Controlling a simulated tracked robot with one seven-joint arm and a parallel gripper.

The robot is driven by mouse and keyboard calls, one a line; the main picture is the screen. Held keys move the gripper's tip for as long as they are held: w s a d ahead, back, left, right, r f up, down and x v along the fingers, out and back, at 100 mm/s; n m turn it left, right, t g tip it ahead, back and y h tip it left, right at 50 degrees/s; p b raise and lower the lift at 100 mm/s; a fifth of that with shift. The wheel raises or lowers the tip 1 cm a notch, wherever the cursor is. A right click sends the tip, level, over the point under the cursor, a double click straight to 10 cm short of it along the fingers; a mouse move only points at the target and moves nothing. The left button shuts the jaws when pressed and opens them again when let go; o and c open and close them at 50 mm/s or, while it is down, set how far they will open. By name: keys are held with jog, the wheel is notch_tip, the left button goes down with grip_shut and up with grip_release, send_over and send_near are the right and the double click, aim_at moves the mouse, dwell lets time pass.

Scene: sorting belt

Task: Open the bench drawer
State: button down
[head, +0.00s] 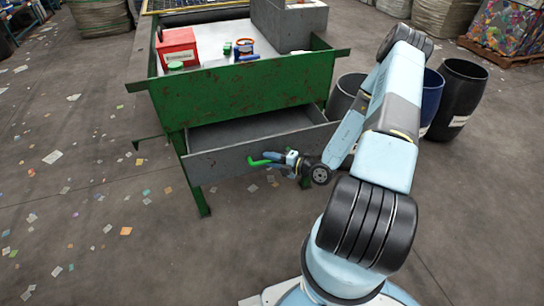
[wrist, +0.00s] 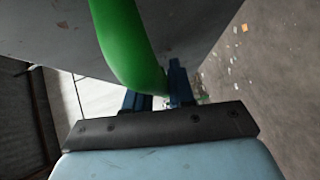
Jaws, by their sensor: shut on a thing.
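The bench drawer (head: 228,155) is a grey metal box under the green bench (head: 240,88). It stands pulled out, with its inside showing. Its green handle (head: 262,161) is on the drawer front. My gripper (head: 283,159) is at the handle in the head view, in front of the drawer. In the wrist view the green handle (wrist: 122,45) runs down to my blue fingers (wrist: 158,88), which are shut on it. The exact contact is partly hidden by the handle and fingers.
A red box (head: 177,47), a small blue and orange item (head: 244,50) and a grey box (head: 288,25) are on the bench top. Dark barrels (head: 462,95) stand to the right. Paper scraps litter the floor; the floor left of the bench is otherwise open.

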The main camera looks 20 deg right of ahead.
jog(key=shift+s+a+f, duration=0.1)
jog(key=shift+s, duration=0.1)
jog(key=c, duration=1.2)
grip_release()
jog(key=shift+w, duration=0.1)
jog(key=shift+o, duration=0.6)
jog(key=shift+d, duration=0.2)
jog(key=v, duration=1.3)
jog(key=shift+d, duration=0.25)
